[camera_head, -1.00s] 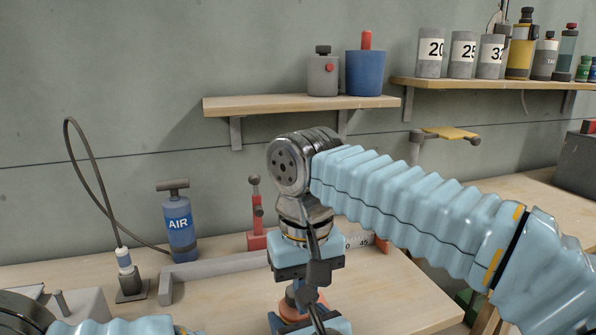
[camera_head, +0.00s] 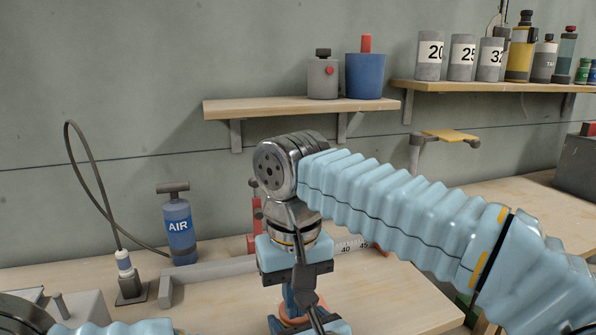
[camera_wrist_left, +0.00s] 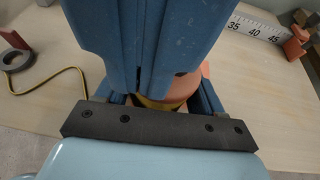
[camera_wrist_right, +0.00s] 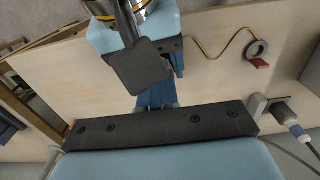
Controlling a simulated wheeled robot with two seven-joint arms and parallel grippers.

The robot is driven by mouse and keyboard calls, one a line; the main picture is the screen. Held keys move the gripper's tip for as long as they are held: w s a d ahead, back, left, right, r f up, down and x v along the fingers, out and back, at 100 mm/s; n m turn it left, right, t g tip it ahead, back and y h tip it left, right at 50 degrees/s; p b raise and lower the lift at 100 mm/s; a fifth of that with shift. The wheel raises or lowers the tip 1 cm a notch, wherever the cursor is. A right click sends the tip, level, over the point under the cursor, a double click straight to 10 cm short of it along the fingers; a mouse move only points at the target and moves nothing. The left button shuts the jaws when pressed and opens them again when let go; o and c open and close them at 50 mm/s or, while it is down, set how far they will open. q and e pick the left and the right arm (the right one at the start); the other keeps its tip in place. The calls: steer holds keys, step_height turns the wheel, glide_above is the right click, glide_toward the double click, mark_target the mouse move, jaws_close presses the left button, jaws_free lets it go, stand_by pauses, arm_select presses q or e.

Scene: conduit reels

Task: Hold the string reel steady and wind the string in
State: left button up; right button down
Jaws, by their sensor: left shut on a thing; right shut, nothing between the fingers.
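The orange reel (camera_head: 291,321) stands low at the bottom centre of the head view, mostly hidden by my grippers. In the left wrist view its copper-orange body (camera_wrist_left: 176,93) shows between the blue fingers of my left gripper (camera_wrist_left: 165,98), which is shut on it. My right gripper (camera_head: 290,298) points down just above the reel, shut and empty; its fingers also show in the right wrist view (camera_wrist_right: 156,97). A yellow string (camera_wrist_left: 62,72) lies curved on the bench and runs to a dark ring (camera_wrist_left: 16,60). The crank cannot be made out.
A measuring rail (camera_head: 220,267) with numbers lies across the bench behind the reel. A blue AIR bottle (camera_head: 179,231), a hose (camera_head: 72,160) and a red upright tool (camera_head: 256,225) stand at the back. Shelves (camera_head: 300,105) hang above. Bare bench lies right of the reel.

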step_height(320, 180, up, 6)
steer(key=shift+s, duration=0.35)
stand_by(0.4)
step_height(320, 180, down, 6)
steer(key=w+d, duration=0.1)
steer(key=d, duration=0.1)
steer(key=shift+w+d, duration=0.25)
steer(key=shift+d, duration=0.1)
stand_by(0.5)
steer(key=shift+w+a, duration=0.1)
stand_by(0.4)
